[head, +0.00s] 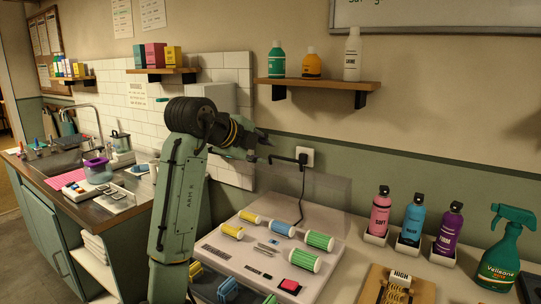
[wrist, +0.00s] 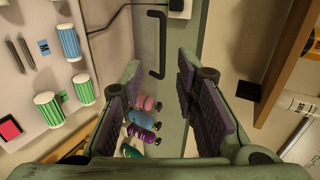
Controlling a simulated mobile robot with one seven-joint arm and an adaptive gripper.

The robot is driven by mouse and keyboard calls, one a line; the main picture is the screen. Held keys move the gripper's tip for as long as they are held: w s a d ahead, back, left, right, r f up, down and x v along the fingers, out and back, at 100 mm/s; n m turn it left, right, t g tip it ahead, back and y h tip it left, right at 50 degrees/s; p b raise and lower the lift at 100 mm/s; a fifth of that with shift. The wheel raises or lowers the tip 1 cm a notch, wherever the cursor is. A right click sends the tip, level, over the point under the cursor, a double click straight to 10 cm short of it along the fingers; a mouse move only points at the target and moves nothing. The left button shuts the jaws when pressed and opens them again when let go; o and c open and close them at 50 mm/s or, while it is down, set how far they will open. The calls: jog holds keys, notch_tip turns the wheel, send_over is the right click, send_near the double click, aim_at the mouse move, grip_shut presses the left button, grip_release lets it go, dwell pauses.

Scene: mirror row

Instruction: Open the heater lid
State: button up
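A white wall socket (head: 307,154) with a black cord is behind the lid. A shelf (head: 320,84) with bottles is above. Pink, blue and purple cans (head: 411,220) and a green spray bottle (head: 503,250) stand right of the heater. A sink counter (head: 130,193) is at left.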

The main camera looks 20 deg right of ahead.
jog(key=v, duration=0.4)
jog(key=shift+s+a, duration=0.1)
jog(key=shift+a, duration=0.05)
jog(key=shift+c, duration=0.4)
jog(key=f+t+h+b, duration=0.1)
jog(key=f+b, duration=0.1)
jog(key=b, duration=0.1)
jog(key=f+h+b, duration=0.1)
jog(key=f+b, duration=0.1)
jog(key=a+f+t+b, duration=0.1)
jog(key=f+b, duration=0.2)
jog(key=shift+a+t+h+b, duration=0.1)
jog(key=shift+t+h+b, duration=0.2)
jog(key=shift+h, duration=0.1)
jog(key=c, duration=0.6)
jog(key=s+f+h+b, duration=0.1)
jog(key=b, duration=0.1)
jog(key=s+a+f+t+h+b, duration=0.1)
jog(key=b, duration=0.1)
jog(key=shift+s, duration=0.3)
jog(key=r+p+x, duration=0.1)
jog(key=p+x, duration=0.4)
jog(key=x, duration=0.8)
jog(key=shift+d+r+t+h, duration=0.3)
jog(key=shift+d+r+h, duration=0.05)
jog(key=shift+r+h, duration=0.05)
